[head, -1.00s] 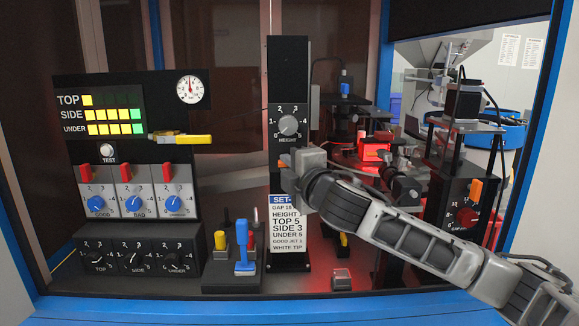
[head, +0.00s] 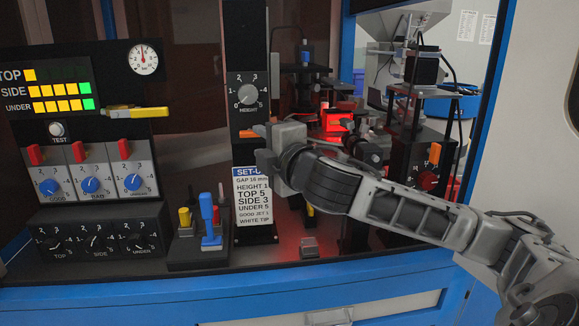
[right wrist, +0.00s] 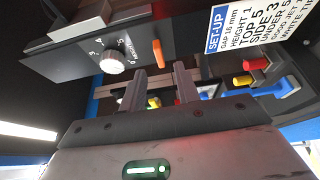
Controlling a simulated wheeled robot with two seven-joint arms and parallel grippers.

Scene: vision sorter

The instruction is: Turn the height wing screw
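The height dial (head: 247,94) is a round grey knob on the black upright post, marked with numbers around it. It also shows in the right wrist view (right wrist: 113,62). A small orange piece (head: 253,131) sticks out of the post just below the dial. It also shows in the right wrist view (right wrist: 158,52). My right gripper (head: 262,148) is at the post, below and right of the dial and close to the orange piece. In the right wrist view its two fingers (right wrist: 160,85) stand apart with nothing between them. My left gripper is not in view.
A white SET-UP card (head: 252,207) hangs on the post below the gripper. A blue-topped lever (head: 209,222) stands left of the post. A panel with several blue knobs (head: 90,185) is at left. A gap unit with a red knob (head: 428,180) stands at right.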

